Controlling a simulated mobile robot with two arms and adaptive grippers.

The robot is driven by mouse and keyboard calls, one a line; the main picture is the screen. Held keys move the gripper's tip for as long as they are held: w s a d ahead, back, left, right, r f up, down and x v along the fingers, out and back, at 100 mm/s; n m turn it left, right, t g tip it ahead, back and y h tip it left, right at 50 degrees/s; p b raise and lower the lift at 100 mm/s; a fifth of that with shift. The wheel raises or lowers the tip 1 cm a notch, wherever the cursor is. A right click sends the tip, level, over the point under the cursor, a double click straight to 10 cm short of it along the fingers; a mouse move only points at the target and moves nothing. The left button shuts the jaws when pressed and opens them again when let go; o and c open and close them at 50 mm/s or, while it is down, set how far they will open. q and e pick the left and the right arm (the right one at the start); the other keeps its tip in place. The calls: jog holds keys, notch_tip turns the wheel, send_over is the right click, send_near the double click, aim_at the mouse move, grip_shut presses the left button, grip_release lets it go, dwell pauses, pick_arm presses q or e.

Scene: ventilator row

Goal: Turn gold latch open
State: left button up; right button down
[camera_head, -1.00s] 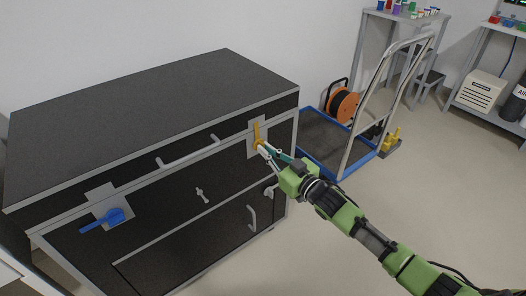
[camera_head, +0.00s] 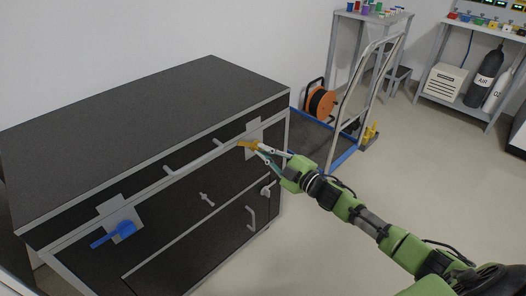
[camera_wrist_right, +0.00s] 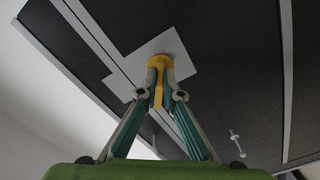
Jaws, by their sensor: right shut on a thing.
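The gold latch (camera_head: 248,143) is on a pale plate on the front of the black chest (camera_head: 150,95), near its right end. My right gripper (camera_head: 260,147) is at the latch. In the right wrist view the two fingers (camera_wrist_right: 160,90) are closed on either side of the gold handle (camera_wrist_right: 158,64). A blue latch (camera_head: 122,230) sits on another plate toward the left end of the chest, its handle pointing left. My left gripper is not in view.
Metal handles (camera_head: 252,217) stick out from the chest front. A shelf with a gas cylinder (camera_head: 484,76) is at the back right. The floor in front is open.

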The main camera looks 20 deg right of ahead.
jog(key=shift+n, duration=1)
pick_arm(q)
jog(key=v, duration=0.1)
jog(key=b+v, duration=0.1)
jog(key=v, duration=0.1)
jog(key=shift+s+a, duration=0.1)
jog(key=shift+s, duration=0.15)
pick_arm(e)
jog(key=n, duration=0.5)
jog(key=shift+a+f, duration=0.1)
jog(key=shift+f, duration=0.1)
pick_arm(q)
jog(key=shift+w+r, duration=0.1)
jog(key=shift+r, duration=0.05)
pick_arm(e)
jog(key=c, duration=2.3)
grip_release()
jog(key=shift+o, duration=0.6)
